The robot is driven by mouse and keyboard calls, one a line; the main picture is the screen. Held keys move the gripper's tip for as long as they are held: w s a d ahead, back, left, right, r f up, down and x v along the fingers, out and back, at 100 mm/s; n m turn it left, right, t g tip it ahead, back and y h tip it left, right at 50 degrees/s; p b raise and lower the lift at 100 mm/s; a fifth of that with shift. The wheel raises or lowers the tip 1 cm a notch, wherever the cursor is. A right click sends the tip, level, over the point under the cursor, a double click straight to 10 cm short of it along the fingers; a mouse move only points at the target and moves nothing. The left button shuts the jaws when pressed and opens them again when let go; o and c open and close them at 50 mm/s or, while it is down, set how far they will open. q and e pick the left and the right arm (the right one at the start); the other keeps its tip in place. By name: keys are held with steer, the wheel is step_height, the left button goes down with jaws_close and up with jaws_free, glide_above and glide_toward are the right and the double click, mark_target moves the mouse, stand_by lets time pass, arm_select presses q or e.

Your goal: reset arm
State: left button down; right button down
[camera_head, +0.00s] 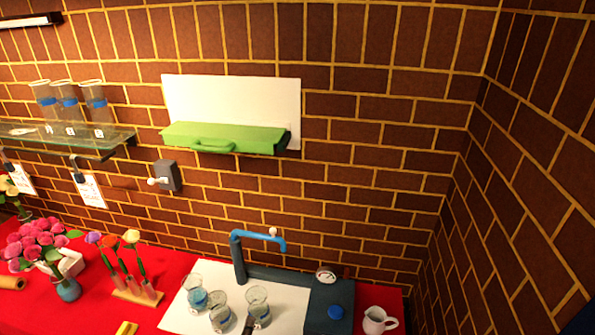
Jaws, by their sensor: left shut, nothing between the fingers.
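Only a small dark tip of what appears to be my left gripper (249,325) shows at the bottom edge, in front of a glass (258,298) on the white mat (185,312). It is shut and empty. Whether it touches the glass cannot be told. The rest of this gripper and its arm are out of the picture. My right gripper is not in view.
Two more glasses (194,291) (219,310) stand on the mat by a blue tap (258,240). A white jug (376,320) is at right. A flower stand (137,292) and a vase (67,289) fill the left. A glass shelf (90,141) and green-fronted box (225,138) project from the wall.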

arm_select(q)
steer(key=s+a+f+m+g, duration=0.4)
steer(key=s+f+m+g, duration=0.35)
steer(key=s, duration=0.55)
steer(key=s+a+f+m+g, duration=0.4)
steer(key=s+f+m, duration=0.55)
steer(key=s, duration=0.35)
step_height(320, 180, down, 27)
steer(key=s+n+g+b, duration=0.1)
steer(key=s+a+f+g, duration=0.1)
steer(key=s+a+f, duration=0.2)
steer(key=s+f, duration=1.4)
steer(key=shift+s+f+y+b, duration=0.35)
steer(key=shift+s+y+b, duration=0.05)
steer(key=shift+s+b, duration=0.1)
steer(key=shift+g, duration=0.25)
